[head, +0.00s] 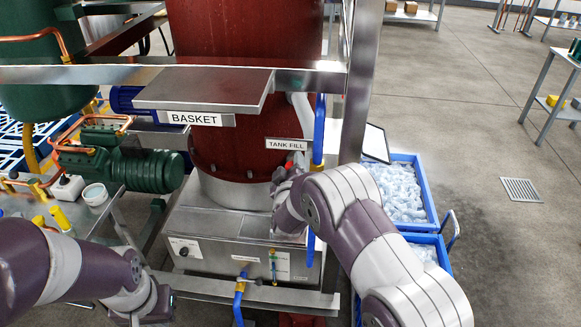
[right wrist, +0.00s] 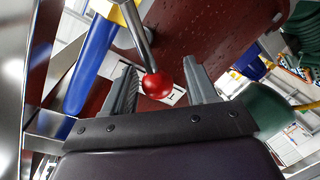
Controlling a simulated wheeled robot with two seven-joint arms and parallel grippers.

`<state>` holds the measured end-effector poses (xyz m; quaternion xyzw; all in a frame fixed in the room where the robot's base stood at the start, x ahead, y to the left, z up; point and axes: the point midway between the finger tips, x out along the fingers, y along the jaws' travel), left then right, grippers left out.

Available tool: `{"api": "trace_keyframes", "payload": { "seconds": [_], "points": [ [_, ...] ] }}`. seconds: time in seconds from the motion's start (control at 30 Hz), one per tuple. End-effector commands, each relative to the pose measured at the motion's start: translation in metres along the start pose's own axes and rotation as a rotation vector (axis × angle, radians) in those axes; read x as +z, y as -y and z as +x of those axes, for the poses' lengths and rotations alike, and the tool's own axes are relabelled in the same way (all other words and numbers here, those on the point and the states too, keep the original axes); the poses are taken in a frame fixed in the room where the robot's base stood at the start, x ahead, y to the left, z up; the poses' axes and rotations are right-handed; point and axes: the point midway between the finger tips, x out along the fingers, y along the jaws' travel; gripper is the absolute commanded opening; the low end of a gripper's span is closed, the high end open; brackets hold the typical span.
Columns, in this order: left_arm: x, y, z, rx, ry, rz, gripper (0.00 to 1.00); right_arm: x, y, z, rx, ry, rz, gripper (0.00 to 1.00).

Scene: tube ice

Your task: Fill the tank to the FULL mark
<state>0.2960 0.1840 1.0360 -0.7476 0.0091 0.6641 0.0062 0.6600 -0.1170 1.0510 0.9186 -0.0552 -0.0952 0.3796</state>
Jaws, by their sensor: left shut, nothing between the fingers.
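The steel tank (head: 210,256) is under the dark red drum; a sight tube (head: 273,262) and small labels are on its front, too small to read. The TANK FILL sign (head: 287,144) hangs beside a blue pipe (head: 319,130). My right gripper (head: 287,172) is just below the sign. In the right wrist view its two fingers (right wrist: 160,88) are apart, with a red ball knob (right wrist: 157,85) on a metal lever (right wrist: 143,40) between them; I cannot tell if either touches it. My left gripper (head: 143,312) is low at the left, partly cut off, shut and empty.
The dark red drum (head: 235,100) and a BASKET shelf (head: 205,90) stand above the tank. Frame posts (head: 360,80) are close to my right arm. Blue crates of ice (head: 398,190) are at the right. A green pump (head: 120,165) is at the left.

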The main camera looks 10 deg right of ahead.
Motion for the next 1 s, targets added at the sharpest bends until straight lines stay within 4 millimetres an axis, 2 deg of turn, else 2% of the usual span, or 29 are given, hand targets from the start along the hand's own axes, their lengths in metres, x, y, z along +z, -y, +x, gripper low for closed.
{"api": "trace_keyframes", "payload": {
  "seconds": [0.17,0.27,0.6,0.7,0.8,1.0],
  "points": [
    [0.000,0.000,0.001,0.000,0.000,0.000,0.00,0.000,0.000,-0.004,0.001,-0.001,0.000,0.57],
    [0.001,0.000,0.005,0.000,0.000,0.000,0.00,0.001,0.001,-0.018,0.001,0.000,0.000,0.57],
    [0.002,0.000,0.019,0.000,0.000,0.000,0.00,0.000,0.002,-0.102,-0.002,-0.003,-0.001,0.57],
    [0.003,0.000,0.021,0.000,0.000,0.000,0.00,-0.001,0.002,-0.117,-0.001,-0.003,-0.001,0.57],
    [0.003,0.000,0.021,0.000,0.000,0.000,0.00,0.000,0.001,-0.125,0.000,-0.001,0.000,0.57],
    [0.003,0.000,0.021,0.000,0.000,0.000,0.00,0.000,0.001,-0.128,0.000,0.000,-0.001,0.57]
  ]
}}
